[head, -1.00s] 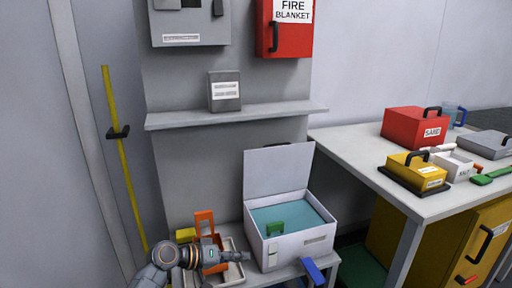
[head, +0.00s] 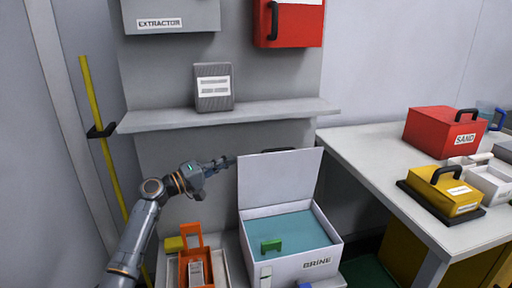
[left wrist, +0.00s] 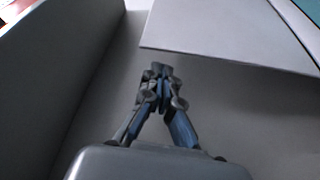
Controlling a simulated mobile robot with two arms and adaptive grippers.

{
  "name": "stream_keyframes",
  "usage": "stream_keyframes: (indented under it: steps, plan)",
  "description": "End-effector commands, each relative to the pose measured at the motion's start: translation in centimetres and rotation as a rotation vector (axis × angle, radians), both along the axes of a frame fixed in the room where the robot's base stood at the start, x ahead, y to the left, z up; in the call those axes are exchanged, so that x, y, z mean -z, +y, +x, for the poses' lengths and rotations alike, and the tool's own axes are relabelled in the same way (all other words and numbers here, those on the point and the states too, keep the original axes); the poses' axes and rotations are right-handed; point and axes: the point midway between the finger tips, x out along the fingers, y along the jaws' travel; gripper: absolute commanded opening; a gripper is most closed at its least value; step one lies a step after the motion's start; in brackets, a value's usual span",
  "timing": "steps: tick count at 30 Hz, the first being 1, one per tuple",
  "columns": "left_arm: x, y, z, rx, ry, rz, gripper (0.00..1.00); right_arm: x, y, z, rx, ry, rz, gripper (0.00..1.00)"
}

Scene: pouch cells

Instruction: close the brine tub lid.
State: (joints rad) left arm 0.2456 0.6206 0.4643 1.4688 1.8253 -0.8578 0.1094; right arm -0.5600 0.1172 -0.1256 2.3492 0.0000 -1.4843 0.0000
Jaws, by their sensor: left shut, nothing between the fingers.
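The brine tub (head: 300,268) is a white box labelled BRINE, with blue-green liquid inside and a green item (head: 271,245) at its front left. Its white lid (head: 280,182) stands open, upright along the back edge. My left gripper (head: 228,161) is shut and empty, just left of the lid's upper left part, near the wall. In the left wrist view, the shut fingertips (left wrist: 161,70) point toward a pale panel, likely the lid (left wrist: 220,35); I cannot tell whether they touch it. My right gripper is not in view.
A grey shelf (head: 230,116) with a grey box (head: 213,88) juts out above my left gripper. An orange holder (head: 194,262) and a tray sit left of the tub. The white table (head: 365,160) at right bears red SAND and yellow boxes.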

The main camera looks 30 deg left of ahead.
Motion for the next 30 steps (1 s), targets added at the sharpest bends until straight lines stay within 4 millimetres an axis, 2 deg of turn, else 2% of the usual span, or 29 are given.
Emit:
stream_keyframes:
  steps: [5,12,16,21,30]
  plan:
    - [-0.4,-0.8,2.0,0.002,-0.002,0.0,0.0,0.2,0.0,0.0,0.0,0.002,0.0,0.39]
    - [-0.8,-2.5,6.2,0.002,0.0,0.0,0.0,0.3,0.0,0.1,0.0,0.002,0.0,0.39]
    - [-1.0,-3.1,7.8,0.0,-0.001,-0.001,0.0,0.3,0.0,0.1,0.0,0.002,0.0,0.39]
    - [-1.1,-3.5,8.9,0.001,0.001,0.001,0.0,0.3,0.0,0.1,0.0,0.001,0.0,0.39]
    - [-1.1,-3.6,9.1,0.001,0.002,0.002,0.0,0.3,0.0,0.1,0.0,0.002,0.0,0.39]
